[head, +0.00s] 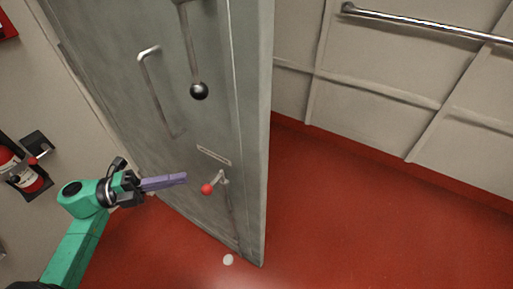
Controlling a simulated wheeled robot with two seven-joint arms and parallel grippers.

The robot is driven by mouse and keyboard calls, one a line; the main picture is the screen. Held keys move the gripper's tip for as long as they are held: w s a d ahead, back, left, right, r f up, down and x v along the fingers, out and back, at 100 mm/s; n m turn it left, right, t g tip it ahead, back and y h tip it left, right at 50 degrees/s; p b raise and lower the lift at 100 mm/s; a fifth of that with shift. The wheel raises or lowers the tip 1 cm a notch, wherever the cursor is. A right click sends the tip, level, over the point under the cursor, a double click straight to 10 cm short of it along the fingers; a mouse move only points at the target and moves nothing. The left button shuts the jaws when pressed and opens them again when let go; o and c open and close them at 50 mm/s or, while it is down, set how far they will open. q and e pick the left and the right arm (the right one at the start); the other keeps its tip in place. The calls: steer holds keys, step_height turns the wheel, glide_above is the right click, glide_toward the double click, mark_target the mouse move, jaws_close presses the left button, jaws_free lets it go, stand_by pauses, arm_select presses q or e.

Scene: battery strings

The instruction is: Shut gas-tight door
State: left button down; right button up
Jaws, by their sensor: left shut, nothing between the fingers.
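The grey gas-tight door (110,65) stands open, swung out over the red floor, with its thick free edge (252,120) towards the right. It carries a bent bar handle (148,85), a long lever with a black ball knob (199,91) and a small lever with a red ball knob (207,189). My left gripper (184,178) is shut and empty, its purple fingers pointing right, in front of the door's lower part and just left of the red knob. I cannot tell whether it touches the door. My right gripper is not in view.
A fire extinguisher (22,172) hangs on the wall at the left. A metal handrail (420,22) runs along the panelled wall (390,90) at the right. A small white disc (228,260) lies near the door's bottom corner. The red floor (360,220) at the right is clear.

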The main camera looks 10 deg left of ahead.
mark_target(242, 160)
arm_select(q)
steer(key=shift+m+g, duration=0.3)
steer(key=p+x, duration=0.1)
steer(key=x, duration=0.2)
steer(key=p+x, duration=0.1)
steer(key=x, duration=0.3)
steer(key=w+p+x, duration=0.1)
steer(key=x, duration=0.3)
steer(key=shift+w+a+r+p, duration=0.1)
steer(key=shift+a+r+p, duration=0.1)
steer(key=shift+r+p, duration=0.15)
steer(key=shift+w+d+f, duration=0.1)
steer(key=shift+w+d, duration=0.15)
steer(key=shift+w, duration=0.25)
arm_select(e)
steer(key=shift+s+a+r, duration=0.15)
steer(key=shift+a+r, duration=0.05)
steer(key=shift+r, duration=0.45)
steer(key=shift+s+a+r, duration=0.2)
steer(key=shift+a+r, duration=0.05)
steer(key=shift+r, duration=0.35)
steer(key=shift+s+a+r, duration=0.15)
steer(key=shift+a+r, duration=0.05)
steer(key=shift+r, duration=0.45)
